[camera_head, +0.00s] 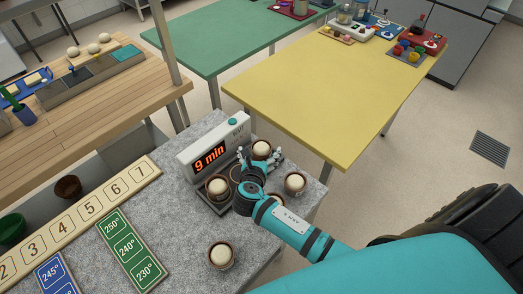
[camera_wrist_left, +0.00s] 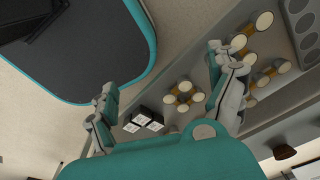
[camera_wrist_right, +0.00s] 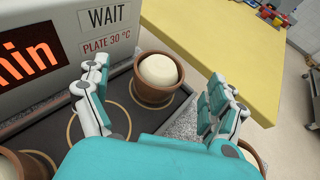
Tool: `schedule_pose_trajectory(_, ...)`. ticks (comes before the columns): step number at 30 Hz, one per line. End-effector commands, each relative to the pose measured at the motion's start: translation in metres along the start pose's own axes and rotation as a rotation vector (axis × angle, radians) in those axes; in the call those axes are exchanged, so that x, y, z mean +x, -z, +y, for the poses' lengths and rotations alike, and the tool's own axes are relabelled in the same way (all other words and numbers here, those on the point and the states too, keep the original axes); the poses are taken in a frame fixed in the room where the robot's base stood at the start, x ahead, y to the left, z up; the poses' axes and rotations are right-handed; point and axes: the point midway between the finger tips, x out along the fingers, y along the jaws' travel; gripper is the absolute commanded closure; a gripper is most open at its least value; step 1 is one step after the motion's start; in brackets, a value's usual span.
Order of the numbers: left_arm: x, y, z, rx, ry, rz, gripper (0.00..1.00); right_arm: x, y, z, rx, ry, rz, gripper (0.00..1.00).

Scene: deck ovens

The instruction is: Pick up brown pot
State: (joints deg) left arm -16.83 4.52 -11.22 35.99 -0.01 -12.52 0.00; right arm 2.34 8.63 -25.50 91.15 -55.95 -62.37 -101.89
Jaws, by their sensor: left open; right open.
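Several brown pots with pale dough in them stand on the grey speckled counter. One pot (camera_head: 262,150) is at the back of the dark plate by the timer box; in the right wrist view this pot (camera_wrist_right: 152,95) shows ahead, between the fingers. Other pots are at the plate's left (camera_head: 217,190), to its right (camera_head: 295,185) and near the front (camera_head: 221,257). My right gripper (camera_head: 259,161) is open and empty beside the back pot. My left gripper (camera_wrist_left: 162,73) is open and empty, seen only in the left wrist view.
The timer box (camera_head: 213,148) reads "9 min" and stands right behind the plate. A numbered board (camera_head: 85,215) and a green temperature card (camera_head: 128,250) lie left. An empty brown bowl (camera_head: 67,187) stands farther left. A yellow table (camera_head: 330,85) is beyond the counter.

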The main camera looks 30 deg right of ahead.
Motion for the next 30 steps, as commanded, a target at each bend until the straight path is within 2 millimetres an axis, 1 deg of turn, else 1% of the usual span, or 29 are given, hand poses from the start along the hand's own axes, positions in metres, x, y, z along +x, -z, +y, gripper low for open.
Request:
schedule_pose_trajectory(1, -0.001, 0.008, 0.004, -0.001, -0.005, 0.012, 0.1, 0.003, 0.0, -0.001, -0.001, 0.001, 0.0, 0.07)
schedule_pose_trajectory(4, -0.004, 0.013, 0.007, 0.0, -0.008, 0.017, 0.1, 0.015, 0.001, -0.002, -0.002, 0.003, 0.001, 0.07)
schedule_pose_trajectory(7, -0.008, 0.007, 0.006, 0.002, -0.008, 0.007, 0.1, 0.03, 0.003, -0.002, -0.002, 0.003, 0.001, 0.07)
schedule_pose_trajectory(9, -0.008, -0.001, 0.006, 0.003, -0.007, -0.004, 0.1, 0.04, 0.003, -0.002, -0.002, 0.002, 0.0, 0.07)
schedule_pose_trajectory(12, -0.009, -0.012, 0.005, 0.005, -0.007, -0.021, 0.1, 0.05, 0.004, -0.002, 0.0, 0.002, 0.001, 0.07)
schedule_pose_trajectory(15, -0.009, -0.018, 0.004, 0.006, -0.005, -0.03, 0.1, 0.052, 0.005, -0.002, 0.0, 0.0, 0.001, 0.07)
schedule_pose_trajectory(20, -0.009, -0.018, 0.002, 0.006, -0.003, -0.03, 0.1, 0.052, 0.005, -0.002, 0.0, 0.0, 0.001, 0.07)
schedule_pose_trajectory(23, -0.008, -0.016, 0.002, 0.006, -0.003, -0.027, 0.1, 0.052, 0.005, -0.002, 0.0, 0.0, 0.001, 0.18)
schedule_pose_trajectory(30, -0.008, -0.006, 0.0, 0.005, -0.001, -0.011, 0.1, 0.052, 0.005, -0.002, 0.0, 0.001, 0.001, 0.5)
